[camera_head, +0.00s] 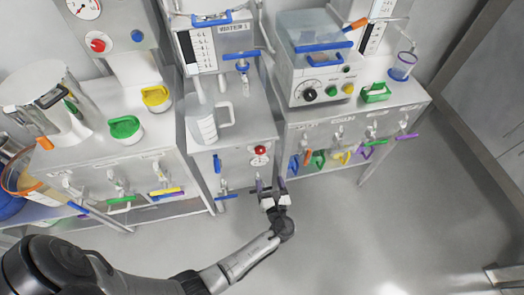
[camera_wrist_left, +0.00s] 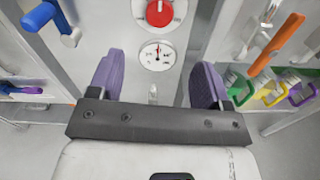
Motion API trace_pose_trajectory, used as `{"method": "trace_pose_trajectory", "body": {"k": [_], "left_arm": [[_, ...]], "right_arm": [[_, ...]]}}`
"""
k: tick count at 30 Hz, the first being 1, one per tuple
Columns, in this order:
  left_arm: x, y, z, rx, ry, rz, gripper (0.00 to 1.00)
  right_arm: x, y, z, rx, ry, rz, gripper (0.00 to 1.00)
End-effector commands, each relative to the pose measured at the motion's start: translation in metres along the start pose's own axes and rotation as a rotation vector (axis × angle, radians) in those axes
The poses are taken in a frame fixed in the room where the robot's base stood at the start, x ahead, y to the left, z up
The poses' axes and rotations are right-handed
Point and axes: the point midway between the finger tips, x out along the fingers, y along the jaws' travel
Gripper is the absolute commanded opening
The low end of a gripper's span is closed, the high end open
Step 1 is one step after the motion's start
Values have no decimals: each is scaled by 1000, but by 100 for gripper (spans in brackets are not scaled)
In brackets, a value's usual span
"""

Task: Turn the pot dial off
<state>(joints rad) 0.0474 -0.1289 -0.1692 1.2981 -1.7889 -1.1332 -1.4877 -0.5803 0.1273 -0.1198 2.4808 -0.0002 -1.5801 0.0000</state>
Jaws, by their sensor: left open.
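A round red dial (camera_head: 260,150) with a light pointer mark sits on the front of the middle steel cabinet (camera_head: 235,165), above a small round white gauge (camera_head: 259,161). In the left wrist view the red dial (camera_wrist_left: 160,12) is at the top edge, partly cut off, with the gauge (camera_wrist_left: 157,55) below it. My left gripper (camera_head: 270,184) is open and empty in front of the cabinet, below the dial and apart from it. Its purple fingers (camera_wrist_left: 160,78) stand on either side of the gauge in the wrist view. My right gripper is not in view.
A blue-handled valve (camera_head: 222,192) sticks out left of my gripper. Coloured padlocks (camera_head: 318,160) and an orange-handled valve (camera_wrist_left: 276,45) are to the right. Another red knob (camera_head: 98,45) is on the left panel. A jug (camera_head: 202,123) stands on the middle cabinet.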

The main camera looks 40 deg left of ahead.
Motion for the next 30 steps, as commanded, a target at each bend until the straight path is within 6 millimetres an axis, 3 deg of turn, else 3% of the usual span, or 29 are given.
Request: {"method": "trace_pose_trajectory", "body": {"k": [5,21,30], "left_arm": [[16,0,-1,22,-1,2,72],[109,0,-1,18,-1,3,72],[134,0,0,17,1,3,72]], "right_arm": [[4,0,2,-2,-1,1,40],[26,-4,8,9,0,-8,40],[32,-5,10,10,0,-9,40]]}}
